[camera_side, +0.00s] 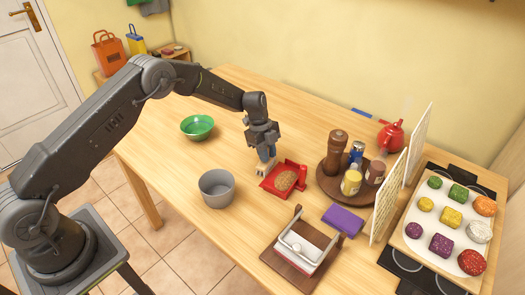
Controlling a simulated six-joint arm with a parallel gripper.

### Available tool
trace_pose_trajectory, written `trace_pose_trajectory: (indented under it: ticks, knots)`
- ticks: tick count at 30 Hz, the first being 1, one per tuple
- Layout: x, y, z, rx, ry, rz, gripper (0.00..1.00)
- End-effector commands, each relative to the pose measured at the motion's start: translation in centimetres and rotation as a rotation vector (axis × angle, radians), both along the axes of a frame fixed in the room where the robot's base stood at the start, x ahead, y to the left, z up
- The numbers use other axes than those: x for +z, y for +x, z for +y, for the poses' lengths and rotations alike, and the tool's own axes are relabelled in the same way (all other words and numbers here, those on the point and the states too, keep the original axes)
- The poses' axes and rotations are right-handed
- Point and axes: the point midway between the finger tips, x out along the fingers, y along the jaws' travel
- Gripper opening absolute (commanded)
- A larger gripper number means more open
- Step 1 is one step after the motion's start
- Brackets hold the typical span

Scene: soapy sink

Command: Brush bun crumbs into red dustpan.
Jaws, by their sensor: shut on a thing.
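The red dustpan (272,188) lies on the wooden table near the middle of the view. My gripper (265,147) is above the left back side of the dustpan, pointing down. The bristles are at the dustpan's left edge, beside the crumbs. I cannot tell whether they touch the pan or the table.
A grey pot (216,188) stands left of the dustpan, and a green bowl (197,127) behind it. A round tray (328,185) with a pepper mill and jars stands to the right. A purple sponge-like block (343,220) and a brown board (275,257) lie in front.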

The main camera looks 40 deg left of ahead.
Motion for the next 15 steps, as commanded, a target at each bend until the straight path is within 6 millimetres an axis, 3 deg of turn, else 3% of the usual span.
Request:
trace_pose_trajectory:
  ticks: [2,15]
  knots:
    - [2.1,0.1,0.1,0.001,0.000,-0.005,0.00]
    - [5.5,0.0,0.1,0.001,0.001,-0.003,0.00]
